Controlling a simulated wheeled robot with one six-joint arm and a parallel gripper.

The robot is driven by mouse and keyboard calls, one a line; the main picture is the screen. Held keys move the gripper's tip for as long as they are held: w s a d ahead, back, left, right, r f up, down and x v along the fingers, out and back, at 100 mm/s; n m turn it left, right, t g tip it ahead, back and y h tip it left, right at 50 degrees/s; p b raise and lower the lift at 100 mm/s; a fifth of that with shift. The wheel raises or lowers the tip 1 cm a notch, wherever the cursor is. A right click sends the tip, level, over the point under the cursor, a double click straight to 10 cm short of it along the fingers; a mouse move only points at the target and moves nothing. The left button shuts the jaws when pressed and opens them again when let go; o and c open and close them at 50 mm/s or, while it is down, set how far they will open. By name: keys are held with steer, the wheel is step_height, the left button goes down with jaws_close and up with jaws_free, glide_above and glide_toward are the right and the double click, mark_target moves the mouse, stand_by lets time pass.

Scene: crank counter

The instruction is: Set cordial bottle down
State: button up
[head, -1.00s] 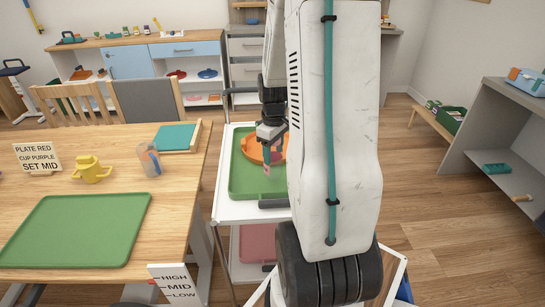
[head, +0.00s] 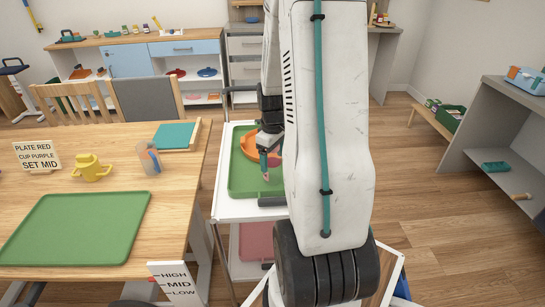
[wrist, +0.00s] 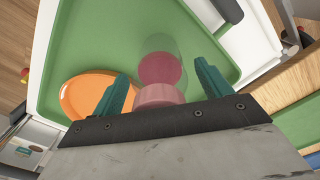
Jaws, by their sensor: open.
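The cordial bottle, clear with pink contents and a pink cap (wrist: 160,95), shows in the wrist view over the green tray (wrist: 110,35). It appears to stand on the tray, though its base contact is hard to see. My gripper (wrist: 162,75) is open, with one teal finger on each side of the bottle and visible gaps. In the head view my gripper (head: 267,163) is low over the green tray (head: 240,182) on the white trolley; the bottle is mostly hidden there.
An orange plate (wrist: 82,97) lies on the tray beside the bottle. A grey shelf (head: 500,135) stands at right.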

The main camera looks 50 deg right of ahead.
step_height(320, 180, up, 12)
steer(key=shift+f, duration=0.25)
steer(key=shift+a+r, duration=0.15)
steer(key=shift+r, duration=0.2)
steer(key=s+a+r, duration=0.2)
steer(key=a+r, duration=0.1)
steer(key=a, duration=0.5)
steer(key=s+a+r+t, duration=0.1)
steer(key=a+r, duration=0.3)
steer(key=a, duration=0.3)
steer(key=s+a+r, duration=0.2)
steer(key=a+r, duration=0.1)
steer(key=a, duration=0.5)
steer(key=s+a, duration=0.7)
steer(key=shift+s+r+m, duration=0.35)
steer(key=shift+m, duration=0.05)
